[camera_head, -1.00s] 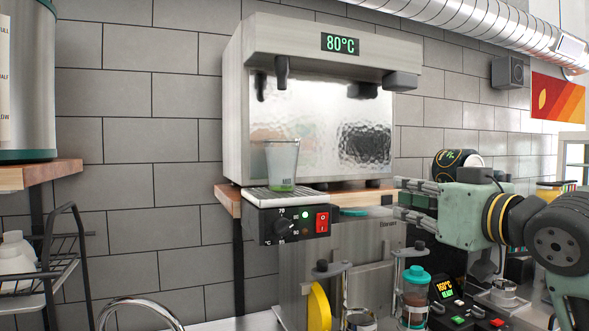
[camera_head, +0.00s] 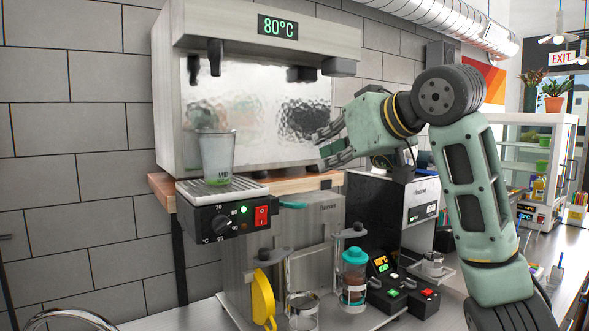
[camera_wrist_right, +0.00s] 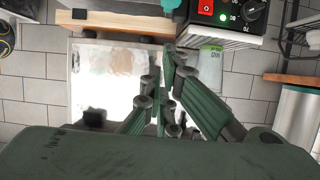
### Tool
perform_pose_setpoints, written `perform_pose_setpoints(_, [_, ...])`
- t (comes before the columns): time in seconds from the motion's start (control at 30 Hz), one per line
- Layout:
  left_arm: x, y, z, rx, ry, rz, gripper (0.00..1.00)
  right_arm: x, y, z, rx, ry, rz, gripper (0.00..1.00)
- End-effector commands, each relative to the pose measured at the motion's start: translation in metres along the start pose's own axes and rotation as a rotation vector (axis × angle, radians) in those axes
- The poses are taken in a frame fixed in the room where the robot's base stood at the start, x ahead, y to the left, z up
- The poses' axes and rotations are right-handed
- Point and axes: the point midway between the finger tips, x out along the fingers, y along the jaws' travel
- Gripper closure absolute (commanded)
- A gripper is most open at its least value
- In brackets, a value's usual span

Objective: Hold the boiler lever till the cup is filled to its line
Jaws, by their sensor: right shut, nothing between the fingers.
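The silver boiler (camera_head: 172,110) shows 80°C on its display. A black spout (camera_head: 215,56) hangs at its left front, and a black lever-like block (camera_head: 338,67) sticks out at the right. A clear cup (camera_head: 217,155) stands upright on the drip tray (camera_head: 200,191) below the spout, with green near its bottom; it also shows in the wrist view (camera_wrist_right: 211,62). My right gripper (camera_head: 322,147) is shut and empty in front of the boiler, right of the cup and below the black block, touching neither. The wrist view shows its fingers (camera_wrist_right: 168,55) together. My left gripper is out of view.
Below are a control box with a red switch (camera_head: 262,216), a yellow-handled item (camera_head: 263,298), a teal-lidded jar (camera_head: 354,280) and a small black control unit (camera_head: 400,292). A white glass-sided cabinet (camera_head: 535,125) stands at the right.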

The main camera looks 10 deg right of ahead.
Motion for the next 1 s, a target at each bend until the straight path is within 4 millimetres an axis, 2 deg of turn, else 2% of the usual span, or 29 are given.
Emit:
perform_pose_setpoints(0.07, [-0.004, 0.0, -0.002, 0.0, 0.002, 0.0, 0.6, -0.004, -0.002, -0.007, -0.002, -0.027, -0.001, 1.0])
perform_pose_setpoints(0.43, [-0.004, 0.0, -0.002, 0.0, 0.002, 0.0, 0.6, -0.004, -0.002, -0.006, -0.004, -0.041, -0.001, 1.0])
perform_pose_setpoints(0.57, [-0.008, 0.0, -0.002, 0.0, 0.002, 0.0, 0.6, 0.002, -0.002, -0.007, -0.003, -0.042, -0.001, 1.0])
perform_pose_setpoints(0.77, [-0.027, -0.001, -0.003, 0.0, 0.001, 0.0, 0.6, 0.033, -0.002, -0.008, -0.003, -0.045, -0.002, 1.0])
perform_pose_setpoints(1.0, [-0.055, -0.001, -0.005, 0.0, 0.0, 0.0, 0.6, 0.086, -0.002, -0.007, -0.002, -0.046, -0.002, 1.0])
